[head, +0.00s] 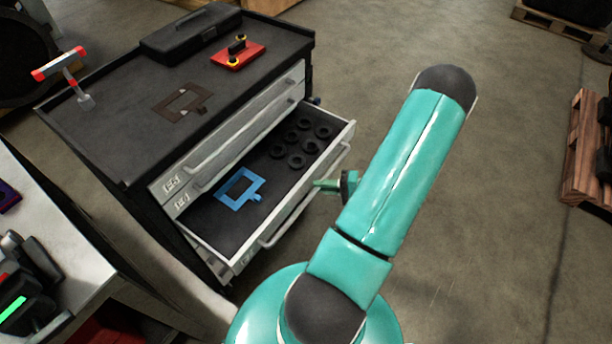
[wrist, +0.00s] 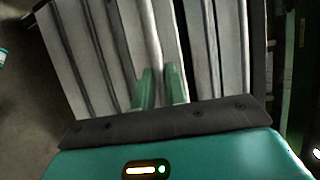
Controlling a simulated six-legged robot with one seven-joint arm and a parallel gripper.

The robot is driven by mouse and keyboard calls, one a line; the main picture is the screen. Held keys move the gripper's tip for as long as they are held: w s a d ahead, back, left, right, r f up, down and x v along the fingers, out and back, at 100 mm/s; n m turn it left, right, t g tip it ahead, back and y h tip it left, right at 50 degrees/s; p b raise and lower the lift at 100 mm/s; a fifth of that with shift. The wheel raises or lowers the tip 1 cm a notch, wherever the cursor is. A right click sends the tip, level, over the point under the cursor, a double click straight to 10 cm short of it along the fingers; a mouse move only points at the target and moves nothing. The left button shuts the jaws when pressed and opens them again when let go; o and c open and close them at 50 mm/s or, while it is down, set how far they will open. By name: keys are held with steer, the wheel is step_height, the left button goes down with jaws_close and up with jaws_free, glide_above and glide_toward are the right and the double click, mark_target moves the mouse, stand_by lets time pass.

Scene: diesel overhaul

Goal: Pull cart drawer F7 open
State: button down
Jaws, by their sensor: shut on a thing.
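The grey tool cart (head: 120,140) stands left of my arm. One of its drawers (head: 215,228) is pulled out, showing its dark inside; I cannot read its label. A long bar handle (head: 285,225) runs along the drawer's front. My gripper (head: 318,184) is at this handle, toward its far end, with green fingers. In the wrist view my gripper (wrist: 159,78) has its fingers on either side of the pale bar handle (wrist: 154,35) and is shut on it. The wrist hides part of the drawer front.
The open drawer holds a blue frame-shaped part (head: 240,187) and several black rings (head: 296,160). On the cart top lie a black case (head: 190,32), a red plate (head: 238,55) and a brown frame (head: 180,102). Floor right of my arm is clear up to pallets (head: 585,150).

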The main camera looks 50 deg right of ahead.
steer(key=shift+s, duration=1.6)
steer(key=c, duration=1.4)
jaws_free()
steer(key=shift+d, duration=0.1)
steer(key=shift+c, duration=0.2)
steer(key=v, duration=1.3)
steer(key=shift+s+d, duration=0.15)
steer(key=shift+s, duration=0.15)
steer(key=shift+r, duration=0.15)
